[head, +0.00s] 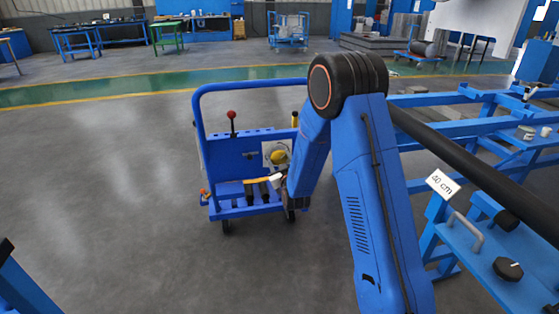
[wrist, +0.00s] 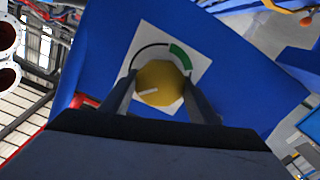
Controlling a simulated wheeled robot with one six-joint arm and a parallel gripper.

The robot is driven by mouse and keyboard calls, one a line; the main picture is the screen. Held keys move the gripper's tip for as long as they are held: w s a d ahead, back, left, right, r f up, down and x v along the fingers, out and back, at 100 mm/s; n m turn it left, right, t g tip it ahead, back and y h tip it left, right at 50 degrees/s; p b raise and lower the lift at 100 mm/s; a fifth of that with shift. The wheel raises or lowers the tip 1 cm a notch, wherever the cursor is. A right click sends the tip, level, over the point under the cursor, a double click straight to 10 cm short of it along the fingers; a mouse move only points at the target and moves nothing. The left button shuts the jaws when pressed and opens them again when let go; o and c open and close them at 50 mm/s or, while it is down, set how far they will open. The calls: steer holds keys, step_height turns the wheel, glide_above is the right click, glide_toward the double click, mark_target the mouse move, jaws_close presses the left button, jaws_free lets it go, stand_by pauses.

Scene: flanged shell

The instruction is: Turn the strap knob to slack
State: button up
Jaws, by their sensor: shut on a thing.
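The yellow strap knob (wrist: 161,82) sits on a white square plate (wrist: 189,52) with a black arc on the left and top and a green band at the upper right. The white mark on the knob points left and slightly down, away from the green band. My gripper (wrist: 158,84) is shut on the knob, one finger on each side. In the head view the knob (head: 278,157) shows on the blue cart (head: 232,140), with my forearm coming down at its right. My fingers are small and hard to make out there.
The cart has a red-topped lever (head: 231,114) and a yellow strap over dark cylinders (head: 263,189). Floor left of the cart is clear.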

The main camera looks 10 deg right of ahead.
steer(key=n, duration=0.4)
steer(key=shift+s+f+n, duration=0.1)
steer(key=shift+f+n, duration=0.05)
steer(key=shift+n, duration=0.15)
steer(key=n, duration=0.4)
stand_by(0.4)
steer(key=o, duration=1.1)
